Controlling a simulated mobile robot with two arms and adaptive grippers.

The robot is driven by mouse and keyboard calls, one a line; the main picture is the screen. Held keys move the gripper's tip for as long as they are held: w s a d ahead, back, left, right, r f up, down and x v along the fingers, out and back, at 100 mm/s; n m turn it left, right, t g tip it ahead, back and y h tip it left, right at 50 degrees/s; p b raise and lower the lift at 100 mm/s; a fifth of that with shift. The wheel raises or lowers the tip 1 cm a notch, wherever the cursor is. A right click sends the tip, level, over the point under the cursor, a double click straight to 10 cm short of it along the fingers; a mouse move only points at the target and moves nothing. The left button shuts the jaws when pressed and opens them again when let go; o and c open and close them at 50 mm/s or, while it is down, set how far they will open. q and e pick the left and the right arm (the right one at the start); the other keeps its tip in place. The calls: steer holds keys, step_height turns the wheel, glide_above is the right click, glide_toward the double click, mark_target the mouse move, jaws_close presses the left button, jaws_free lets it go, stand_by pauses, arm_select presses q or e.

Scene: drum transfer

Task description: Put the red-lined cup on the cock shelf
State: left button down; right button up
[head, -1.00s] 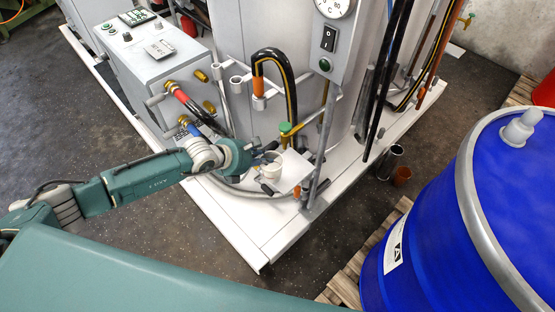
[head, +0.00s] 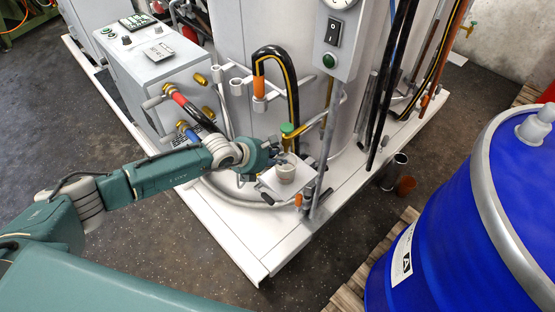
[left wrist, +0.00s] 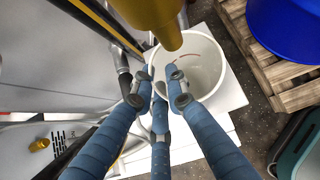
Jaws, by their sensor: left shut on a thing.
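A white cup (head: 286,174) is over the small white cock shelf (head: 269,184), under the cock with its green handle (head: 287,128). In the left wrist view the cup (left wrist: 212,52) shows a thin red line inside. My left gripper (head: 277,158) reaches in from the left and is shut on the cup's near wall. Its blue fingers (left wrist: 158,88) straddle the rim in the left wrist view. The yellow cock (left wrist: 152,18) hangs close beside the cup's mouth. I cannot tell whether the cup's base touches the shelf. My right gripper is out of view.
A grey upright pole (head: 326,150) with a switch box (head: 338,40) stands right of the shelf. A grey hose (head: 225,198) curves below. A steel cup (head: 394,172) and a brown cup (head: 405,186) stand on the floor. A blue drum (head: 465,230) fills the right.

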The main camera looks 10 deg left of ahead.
arm_select(q)
steer(key=shift+f, duration=0.25)
steer(key=c, duration=1.7)
jaws_free()
steer(key=shift+r, duration=0.2)
steer(key=shift+a+r, duration=0.1)
steer(key=shift+r, duration=0.05)
steer(key=v, duration=1.1)
steer(key=shift+s+r, duration=0.3)
steer(key=shift+s, duration=0.05)
